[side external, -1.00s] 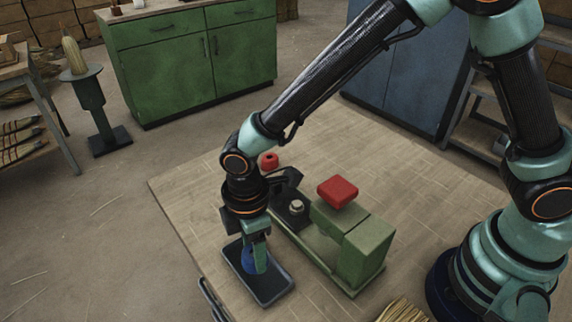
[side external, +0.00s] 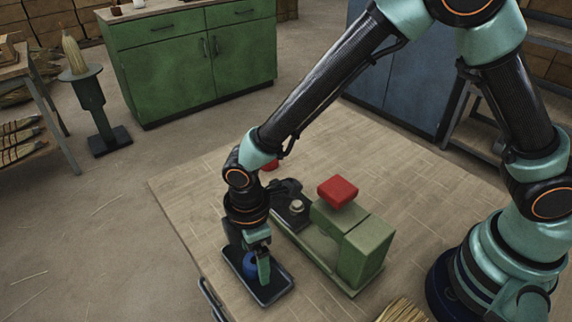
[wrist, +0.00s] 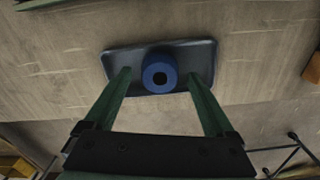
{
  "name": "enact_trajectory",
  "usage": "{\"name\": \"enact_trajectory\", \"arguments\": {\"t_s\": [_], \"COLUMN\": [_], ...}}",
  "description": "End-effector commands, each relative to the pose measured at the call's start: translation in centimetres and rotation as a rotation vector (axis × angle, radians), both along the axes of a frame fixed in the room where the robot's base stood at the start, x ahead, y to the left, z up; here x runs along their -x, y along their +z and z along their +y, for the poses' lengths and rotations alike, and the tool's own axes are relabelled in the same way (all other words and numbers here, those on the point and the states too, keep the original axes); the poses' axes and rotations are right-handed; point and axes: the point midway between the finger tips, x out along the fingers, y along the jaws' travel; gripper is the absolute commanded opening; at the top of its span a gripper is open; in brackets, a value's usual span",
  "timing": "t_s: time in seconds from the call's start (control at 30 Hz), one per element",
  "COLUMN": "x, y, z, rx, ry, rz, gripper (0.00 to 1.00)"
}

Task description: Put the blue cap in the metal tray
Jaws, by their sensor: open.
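The blue cap (side external: 249,264) is a short round piece with a dark hole in its top. It is in the dark metal tray (side external: 283,289), partly hidden by my gripper in the side view. In the wrist view the cap (wrist: 160,64) overlaps the middle of the tray (wrist: 117,63). My gripper (side external: 257,277) is low over the tray and open. In the wrist view its green fingers (wrist: 160,76) stand on either side of the cap, with a gap on both sides.
A green machine (side external: 365,252) with a red block (side external: 338,190) on top stands right of the tray. A red round piece (side external: 270,165) shows partly behind my arm. Bristles (side external: 402,309) lie at the table's front edge. The far table (side external: 190,195) is clear.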

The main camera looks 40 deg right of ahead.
Motion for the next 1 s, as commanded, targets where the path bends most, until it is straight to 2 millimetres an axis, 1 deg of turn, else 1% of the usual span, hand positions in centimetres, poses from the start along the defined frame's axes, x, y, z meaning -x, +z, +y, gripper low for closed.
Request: {"name": "enact_trajectory", "arguments": {"t_s": [0.17,0.27,0.4,0.6,0.7,0.8,0.9,0.97,1.0], "x": [-0.1,-0.1,-0.1,-0.1,-0.1,0.0,-0.4,-0.8,-1.2], "y": [1.7,3.5,6.5,10.1,11.3,12.0,12.9,13.8,14.6], "z": [0.1,0.1,0.1,0.0,0.0,0.0,-0.8,-1.9,-3.0], "rx": [-0.002,-0.004,-0.005,-0.003,-0.003,-0.002,-0.010,-0.022,-0.035], "ry": [0.000,0.000,0.000,0.000,0.000,-0.002,-0.036,-0.088,-0.138], "rz": [-0.004,-0.005,-0.005,-0.004,-0.003,-0.002,-0.011,-0.026,-0.042], "gripper": [0.89,0.89,0.89,0.89,0.89,0.89,0.89,0.89,0.89]}}
